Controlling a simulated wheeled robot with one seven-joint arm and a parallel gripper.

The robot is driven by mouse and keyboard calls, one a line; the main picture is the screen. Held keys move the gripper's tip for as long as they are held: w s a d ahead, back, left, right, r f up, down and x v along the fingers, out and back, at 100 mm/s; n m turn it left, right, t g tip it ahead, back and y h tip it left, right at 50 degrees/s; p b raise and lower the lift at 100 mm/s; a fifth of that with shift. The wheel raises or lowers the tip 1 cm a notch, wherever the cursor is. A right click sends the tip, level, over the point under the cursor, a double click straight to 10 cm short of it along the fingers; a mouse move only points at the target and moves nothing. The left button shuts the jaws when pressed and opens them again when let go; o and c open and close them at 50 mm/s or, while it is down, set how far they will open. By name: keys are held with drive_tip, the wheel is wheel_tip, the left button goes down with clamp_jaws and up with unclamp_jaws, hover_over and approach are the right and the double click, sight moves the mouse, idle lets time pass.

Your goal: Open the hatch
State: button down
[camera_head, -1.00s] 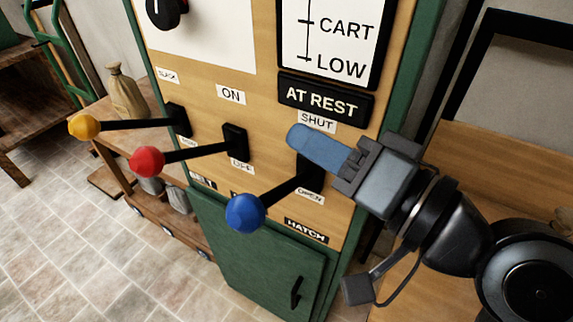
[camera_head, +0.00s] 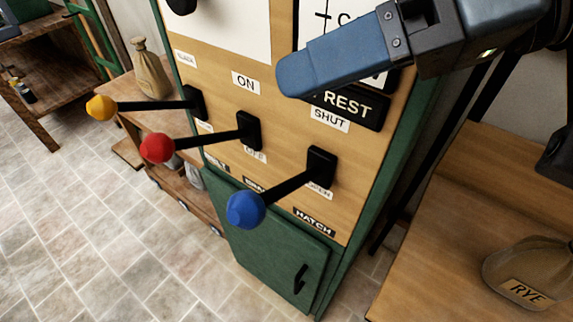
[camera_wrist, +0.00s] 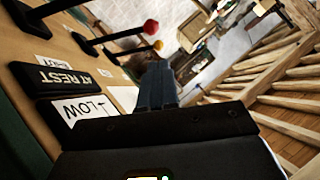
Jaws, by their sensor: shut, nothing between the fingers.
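The hatch lever, with a blue knob (camera_head: 246,209), slopes from its black mount down and left in the head view. Its mount sits between a SHUT label (camera_head: 330,120) and a partly covered OPEN label, above the HATCH plate (camera_head: 314,222). The lever leans lower than the other two. My gripper (camera_head: 290,78) is shut and empty, above the lever and apart from it, in front of the AT REST sign. In the wrist view my blue fingers (camera_wrist: 158,82) are together, with the panel at left.
A red-knobbed lever (camera_head: 157,147) and a yellow-knobbed lever (camera_head: 101,107) stick out left of the blue one. A green cabinet door (camera_head: 265,245) is below, closed. A wooden table with a RYE sack (camera_head: 530,273) stands at right.

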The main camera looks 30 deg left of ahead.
sight(256, 201)
drive_tip(key=d+r+n+h, duration=0.2)
drive_tip(key=d+h, duration=0.3)
drive_tip(key=shift+d+r, duration=0.25)
drive_tip(key=shift+r, duration=0.1)
drive_tip(key=p+x, duration=0.1)
drive_tip(key=x, duration=1.3)
drive_tip(key=shift+s+f, duration=0.1)
drive_tip(key=shift+f, duration=0.05)
